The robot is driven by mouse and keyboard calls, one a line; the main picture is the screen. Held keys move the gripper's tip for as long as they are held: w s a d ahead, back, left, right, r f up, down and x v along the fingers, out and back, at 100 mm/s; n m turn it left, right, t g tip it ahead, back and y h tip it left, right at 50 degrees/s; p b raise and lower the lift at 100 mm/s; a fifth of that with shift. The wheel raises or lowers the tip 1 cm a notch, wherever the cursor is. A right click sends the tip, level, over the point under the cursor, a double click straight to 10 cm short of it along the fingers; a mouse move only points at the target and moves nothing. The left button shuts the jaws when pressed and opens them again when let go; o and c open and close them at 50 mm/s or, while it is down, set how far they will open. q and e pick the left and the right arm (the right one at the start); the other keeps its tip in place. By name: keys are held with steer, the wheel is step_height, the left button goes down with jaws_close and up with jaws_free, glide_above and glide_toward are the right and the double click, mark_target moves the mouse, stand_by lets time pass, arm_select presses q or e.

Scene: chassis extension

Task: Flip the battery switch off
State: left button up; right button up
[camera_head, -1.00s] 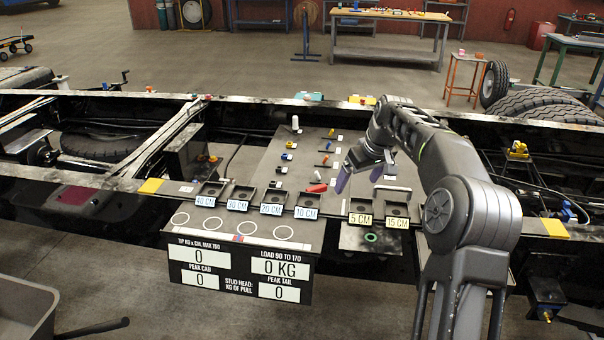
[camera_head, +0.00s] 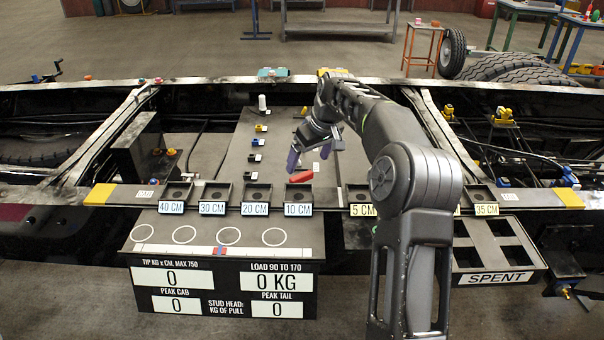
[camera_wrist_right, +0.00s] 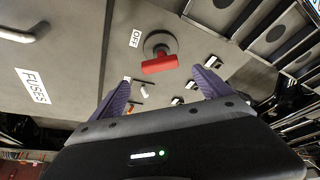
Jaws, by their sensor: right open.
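The battery switch has a red handle (camera_head: 285,182) on the grey panel (camera_head: 235,145) in the middle of the chassis. In the right wrist view the red handle (camera_wrist_right: 160,64) sits on a round dark base, with an OFF label (camera_wrist_right: 135,38) beside it. The handle lies roughly crosswise in that view. My right gripper (camera_head: 309,156) is open, its purple fingers above the panel close to the handle. In the wrist view the handle shows just beyond and between the fingertips (camera_wrist_right: 163,84); they appear apart from it. My left gripper is not in view.
Small coloured switches (camera_head: 258,142) stand in a column left of the handle. A white peg (camera_head: 262,103) stands behind them. A row of labelled trays (camera_head: 213,193) lines the near rail. A SPENT tray (camera_head: 490,279) is at right. A FUSES label (camera_wrist_right: 33,86) shows in the wrist view.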

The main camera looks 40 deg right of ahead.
mark_target(302, 176)
steer(key=p+x, duration=0.1)
steer(key=x, duration=0.6)
steer(key=shift+w+f, duration=0.1)
steer(key=shift+f, duration=0.1)
steer(key=shift+c, duration=0.5)
steer(key=shift+d, duration=0.1)
steer(key=c, duration=1.3)
steer(key=shift+o, duration=0.2)
steer(key=shift+m, duration=0.3)
steer(key=shift+a+m+h+b, duration=0.2)
steer(key=shift+m+h+b, duration=0.35)
steer(key=shift+m, duration=0.55)
steer(key=shift+a+r+m+g+h, duration=0.15)
steer(key=shift+m+h, duration=0.3)
steer(key=shift+m, duration=0.65)
steer(key=shift+f+m+g+h, duration=0.1)
steer(key=shift+m+g+h, duration=0.25)
steer(key=shift+m, duration=0.75)
